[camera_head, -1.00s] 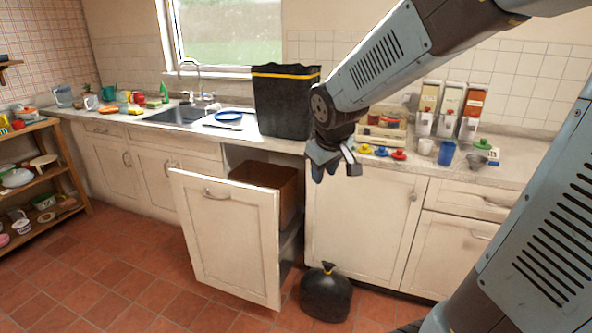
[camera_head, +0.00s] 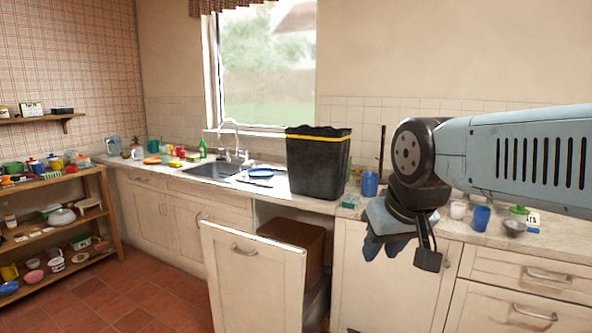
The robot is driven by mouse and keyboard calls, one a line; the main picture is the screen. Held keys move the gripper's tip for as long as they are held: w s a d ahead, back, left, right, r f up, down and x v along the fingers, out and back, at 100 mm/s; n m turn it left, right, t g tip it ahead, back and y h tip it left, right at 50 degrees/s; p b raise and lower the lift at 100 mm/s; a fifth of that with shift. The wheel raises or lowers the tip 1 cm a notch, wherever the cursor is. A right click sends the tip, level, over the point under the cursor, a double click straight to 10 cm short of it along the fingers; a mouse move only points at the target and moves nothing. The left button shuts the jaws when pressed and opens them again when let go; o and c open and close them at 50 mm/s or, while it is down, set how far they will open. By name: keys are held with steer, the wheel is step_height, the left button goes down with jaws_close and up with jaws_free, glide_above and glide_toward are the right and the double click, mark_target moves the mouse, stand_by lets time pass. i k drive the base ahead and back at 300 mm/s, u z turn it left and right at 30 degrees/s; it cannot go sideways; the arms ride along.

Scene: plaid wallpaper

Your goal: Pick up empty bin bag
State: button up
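A tall black open-topped container or bag (camera_head: 318,168) with a yellow band near its rim stands upright on the counter, right of the sink. I cannot tell whether it is a bin lined with a bag or the empty bag itself. My gripper (camera_head: 408,252) hangs in front of the counter, to the right of the black thing and apart from it. Its fingers point down and look spread, with nothing between them.
A pull-out cabinet door (camera_head: 252,275) stands open below the black thing, with a brown bin (camera_head: 292,235) behind it. Blue cups (camera_head: 370,184) and small items crowd the counter (camera_head: 500,235). Open shelves (camera_head: 95,262) stand at left. The tiled floor (camera_head: 130,300) between is clear.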

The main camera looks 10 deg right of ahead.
mark_target(317, 157)
steer(key=u, duration=1.35)
steer(key=i, duration=1.05)
steer(key=z, duration=2)
steer(key=i, duration=1)
steer(key=u, duration=0.1)
